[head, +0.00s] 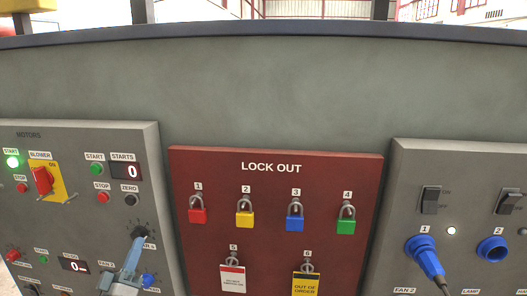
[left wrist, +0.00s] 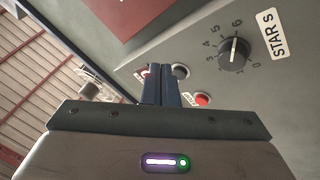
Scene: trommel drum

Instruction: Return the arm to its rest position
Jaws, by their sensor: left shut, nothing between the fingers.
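My left gripper (head: 138,234) reaches up from the bottom left in the head view, in front of the grey motors panel (head: 75,135). In the left wrist view its two dark blue fingers (left wrist: 160,68) are together with nothing between them. In the head view the fingertips overlap a black dial, which is partly hidden. In the left wrist view the dial (left wrist: 235,55) stands clear, to the right of the fingers, with its pointer up. Whether the fingers touch the panel I cannot tell. My right gripper is not in view.
A red lock out board (head: 275,189) with several coloured padlocks and two hanging tags stands in the middle. A grey panel (head: 460,162) with switches and blue sockets is at the right; a blue plug (head: 424,254) sits in socket 1. The blower switch (head: 42,180) is at the left.

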